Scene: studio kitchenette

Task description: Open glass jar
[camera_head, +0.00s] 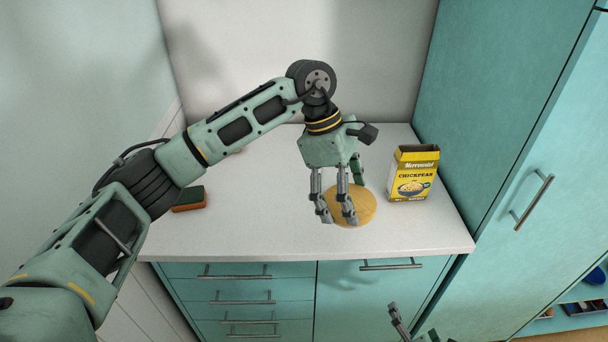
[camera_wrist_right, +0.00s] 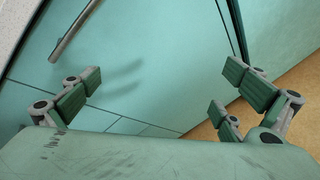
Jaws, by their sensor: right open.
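I cannot make out a glass jar in either view; the left hand hides part of the counter. My left gripper (camera_head: 340,200) points down over a round wooden board (camera_head: 368,207) on the counter. Two of its fingers are in front and one is behind. Whether anything clear sits between them I cannot tell. My right gripper (camera_wrist_right: 155,100) is open and empty, in front of the teal cabinet fronts. Only its fingertips show at the bottom of the head view (camera_head: 412,330).
A yellow chickpea box (camera_head: 413,174) stands right of the board. A sponge (camera_head: 190,199) lies at the left of the white counter (camera_head: 260,222). Teal drawers (camera_head: 240,284) are below, and a tall teal cabinet (camera_head: 500,130) bounds the right. The counter between sponge and board is clear.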

